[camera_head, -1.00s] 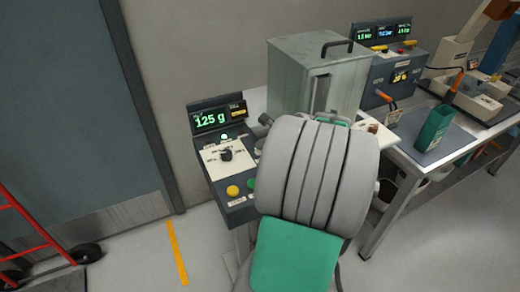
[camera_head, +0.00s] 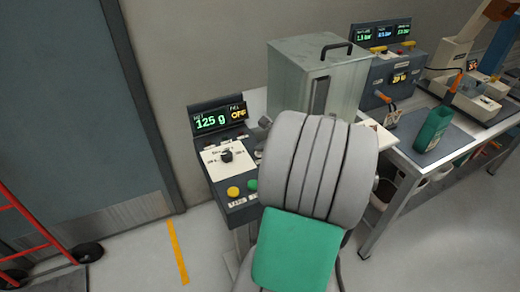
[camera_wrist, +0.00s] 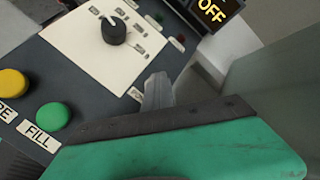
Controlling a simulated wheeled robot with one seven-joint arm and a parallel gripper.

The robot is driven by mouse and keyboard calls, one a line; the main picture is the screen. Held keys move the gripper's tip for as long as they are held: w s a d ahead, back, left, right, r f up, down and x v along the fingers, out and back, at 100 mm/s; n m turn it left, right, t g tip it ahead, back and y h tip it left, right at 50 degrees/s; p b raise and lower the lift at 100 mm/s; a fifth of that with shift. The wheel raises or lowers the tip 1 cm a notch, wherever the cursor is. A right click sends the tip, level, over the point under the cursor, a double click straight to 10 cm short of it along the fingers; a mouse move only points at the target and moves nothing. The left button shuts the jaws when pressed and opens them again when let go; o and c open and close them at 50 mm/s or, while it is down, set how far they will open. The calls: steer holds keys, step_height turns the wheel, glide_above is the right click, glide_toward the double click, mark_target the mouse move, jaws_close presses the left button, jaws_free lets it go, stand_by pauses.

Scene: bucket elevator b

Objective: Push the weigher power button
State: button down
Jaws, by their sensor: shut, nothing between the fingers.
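The weigher's control panel (camera_head: 236,203) stands at the left of the bench, with a black knob (camera_wrist: 114,30), a yellow button (camera_wrist: 13,83) and a green button (camera_wrist: 52,117) labelled FILL. Its main display (camera_head: 211,121) reads 125 g, and the small display (camera_wrist: 214,9) reads OFF. My gripper (camera_wrist: 158,92) is shut and empty, a grey tip at the panel's right part, right of the knob plate. I cannot tell whether it touches the panel. No power button can be made out; the area under the fingertip is hidden.
A grey metal box (camera_head: 310,80) with a black handle stands behind the panel. A green container (camera_head: 433,132) and other equipment stand on the bench (camera_head: 420,155) at right. A red hand truck (camera_head: 30,230) stands at left. Floor left of the panel is clear.

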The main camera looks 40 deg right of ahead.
step_height(320, 180, up, 6)
steer(key=p, duration=0.6)
steer(key=shift+r+p, duration=0.15)
steer(key=shift+p, duration=0.15)
